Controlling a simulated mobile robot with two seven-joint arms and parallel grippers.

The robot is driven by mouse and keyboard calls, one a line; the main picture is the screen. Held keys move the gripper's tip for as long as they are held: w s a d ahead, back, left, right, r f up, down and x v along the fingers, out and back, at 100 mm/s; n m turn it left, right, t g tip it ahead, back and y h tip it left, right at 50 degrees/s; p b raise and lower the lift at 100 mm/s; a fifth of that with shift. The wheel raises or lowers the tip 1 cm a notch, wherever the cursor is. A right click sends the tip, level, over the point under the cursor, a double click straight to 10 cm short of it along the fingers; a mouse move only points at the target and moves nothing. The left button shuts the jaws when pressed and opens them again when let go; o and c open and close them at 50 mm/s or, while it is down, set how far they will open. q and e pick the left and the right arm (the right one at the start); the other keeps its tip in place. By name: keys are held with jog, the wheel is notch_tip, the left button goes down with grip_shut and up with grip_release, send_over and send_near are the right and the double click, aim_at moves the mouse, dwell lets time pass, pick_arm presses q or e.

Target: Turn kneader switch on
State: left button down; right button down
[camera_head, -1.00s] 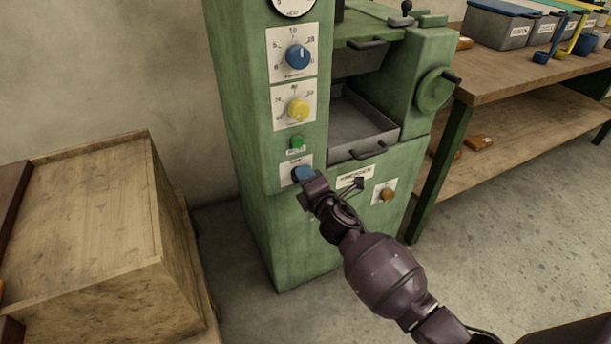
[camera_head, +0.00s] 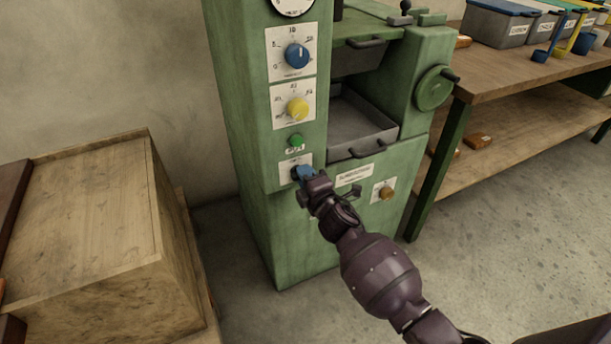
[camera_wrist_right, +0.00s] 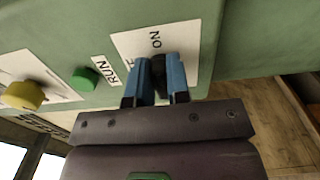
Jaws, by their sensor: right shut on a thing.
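The kneader switch (camera_wrist_right: 158,66) is a dark lever on a white plate marked "ON" (camera_wrist_right: 155,40) in the right wrist view, low on the front of the green machine (camera_head: 262,130). My right gripper (camera_head: 304,174) has blue fingers, which also show in the right wrist view (camera_wrist_right: 156,84). They stand on both sides of the dark lever and are shut on it. In the head view the fingers and wrist hide most of the switch. My left gripper is not in view.
Above the switch are a green RUN button (camera_head: 295,141), a yellow dial (camera_head: 298,109) and a blue dial (camera_head: 297,56). An orange knob (camera_head: 387,193) sits to the right. A wooden crate (camera_head: 80,230) stands left and a workbench (camera_head: 530,75) right.

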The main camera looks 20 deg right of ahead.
jog(key=c, duration=1.1)
grip_release()
pick_arm(q)
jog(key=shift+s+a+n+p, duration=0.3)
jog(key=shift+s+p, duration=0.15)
jog(key=shift+p, duration=0.6)
pick_arm(e)
jog(key=s, duration=1.1)
jog(key=shift+d, duration=0.15)
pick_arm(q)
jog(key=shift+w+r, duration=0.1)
